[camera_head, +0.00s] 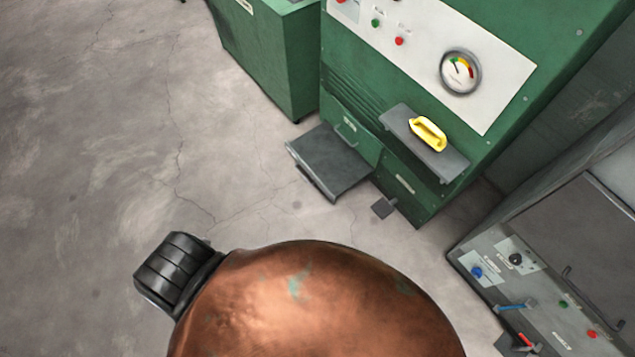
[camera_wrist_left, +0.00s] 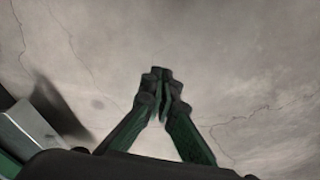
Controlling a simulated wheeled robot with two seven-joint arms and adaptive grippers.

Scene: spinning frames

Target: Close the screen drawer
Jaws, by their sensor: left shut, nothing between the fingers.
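The green machine (camera_head: 440,45) stands at the upper right of the head view. Low on its front, a dark grey flat panel (camera_head: 330,165) sticks out over the floor, beside a green front with a handle (camera_head: 347,128). I cannot tell for sure whether this panel is the screen drawer. A second labelled green front (camera_head: 404,184) to its right looks flush. My left gripper (camera_wrist_left: 160,82) is shut and empty over bare floor in the left wrist view. It does not show in the head view, and no contact with the machine is visible. My right gripper is not in view.
A green cabinet (camera_head: 265,55) stands left, a grey machine (camera_head: 540,250) right. The floor (camera_head: 120,150) at left is clear.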

